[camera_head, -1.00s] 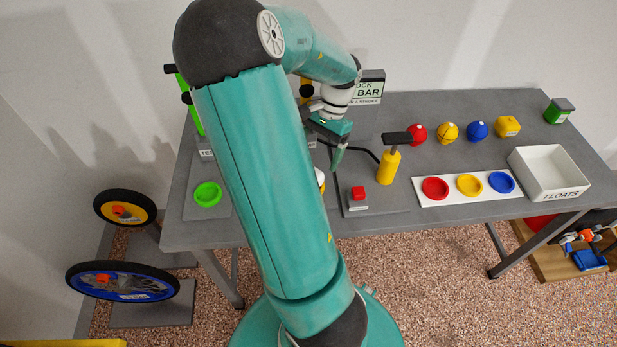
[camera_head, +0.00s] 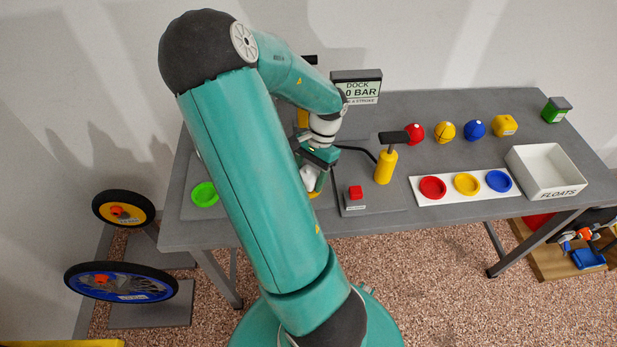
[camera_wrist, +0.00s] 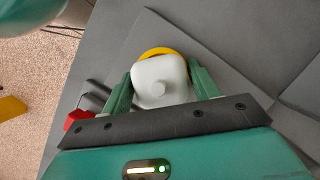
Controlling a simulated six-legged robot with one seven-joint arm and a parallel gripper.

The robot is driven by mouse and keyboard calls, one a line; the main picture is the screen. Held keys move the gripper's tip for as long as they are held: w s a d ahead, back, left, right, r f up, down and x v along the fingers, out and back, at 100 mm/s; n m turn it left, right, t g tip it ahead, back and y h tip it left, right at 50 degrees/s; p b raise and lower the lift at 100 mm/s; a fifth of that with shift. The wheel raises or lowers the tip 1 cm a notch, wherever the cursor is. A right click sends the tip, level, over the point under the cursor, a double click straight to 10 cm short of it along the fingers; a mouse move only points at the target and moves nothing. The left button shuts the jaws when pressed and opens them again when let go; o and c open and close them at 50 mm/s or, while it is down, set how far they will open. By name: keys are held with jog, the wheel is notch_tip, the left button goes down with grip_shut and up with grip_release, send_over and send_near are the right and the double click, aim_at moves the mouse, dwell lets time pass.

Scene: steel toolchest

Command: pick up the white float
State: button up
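The white float (camera_wrist: 160,82) is a rounded white block with a small round knob on its top. In the wrist view it is between the two green fingers of my gripper (camera_wrist: 160,88), one on each side and both very close to it. I cannot tell whether the fingers press on it. A yellow ring (camera_wrist: 157,52) shows beneath and beyond the float. In the head view, my gripper (camera_head: 316,170) is low over the table around the white float (camera_head: 308,178), and my arm hides part of both.
On the grey table (camera_head: 432,148), a red button (camera_head: 355,192) and a yellow pump (camera_head: 386,165) stand right of my gripper. Further right are red, yellow and blue balls, a strip of coloured dishes and a white FLOATS bin (camera_head: 548,173). A DOCK sign (camera_head: 358,88) stands behind.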

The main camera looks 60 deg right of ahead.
jog(key=c, duration=0.5)
